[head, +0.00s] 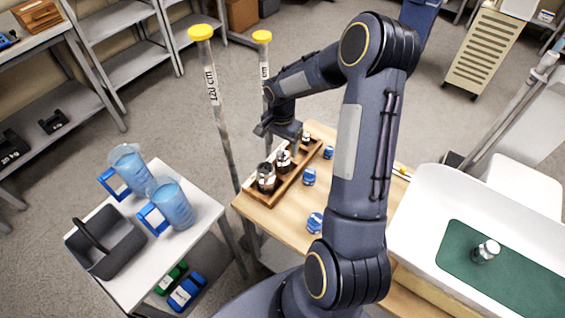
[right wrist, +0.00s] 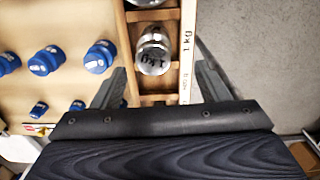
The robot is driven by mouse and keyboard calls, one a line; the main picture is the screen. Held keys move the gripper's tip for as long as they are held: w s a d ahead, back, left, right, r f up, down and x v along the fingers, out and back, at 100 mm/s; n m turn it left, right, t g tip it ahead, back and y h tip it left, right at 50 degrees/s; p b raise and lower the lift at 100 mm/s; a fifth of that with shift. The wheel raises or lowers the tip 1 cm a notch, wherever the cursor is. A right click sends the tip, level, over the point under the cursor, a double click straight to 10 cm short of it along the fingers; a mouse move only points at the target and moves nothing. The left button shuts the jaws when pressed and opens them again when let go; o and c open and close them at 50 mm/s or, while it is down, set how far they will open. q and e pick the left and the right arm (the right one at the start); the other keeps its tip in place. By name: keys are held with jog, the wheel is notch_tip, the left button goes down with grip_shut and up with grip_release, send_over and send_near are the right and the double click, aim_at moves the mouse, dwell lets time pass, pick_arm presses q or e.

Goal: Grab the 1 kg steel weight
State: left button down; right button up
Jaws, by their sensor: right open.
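The 1 kg steel weight (right wrist: 153,52) is a shiny silver cylinder marked "1 kg". It sits in a compartment of the wooden rack (right wrist: 189,40) in the right wrist view. My right gripper (right wrist: 160,84) is open, its two fingers spread apart. The weight lies between and just ahead of the fingertips in that view, not gripped. In the head view my right gripper (head: 282,132) is over the far part of the rack (head: 268,203), which holds several steel weights. I cannot tell for sure which of them is the 1 kg one there. My left gripper is not in view.
Several blue weights (head: 309,177) stand on the wooden table (head: 285,226) beside the rack. Another steel weight (head: 487,250) stands on a green mat (head: 530,285) at right. Two yellow-topped poles (head: 214,100) rise behind the rack. Blue jugs (head: 176,207) stand on a side table.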

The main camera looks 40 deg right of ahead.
aim_at(282, 153)
jog(key=f, duration=0.3)
jog(key=s+f+p, duration=0.1)
jog(key=shift+a+f, duration=0.25)
jog(key=shift+f, duration=0.05)
jog(key=shift+w+f, duration=0.1)
jog(key=shift+f, duration=0.5)
jog(key=shift+r, duration=0.1)
grip_shut()
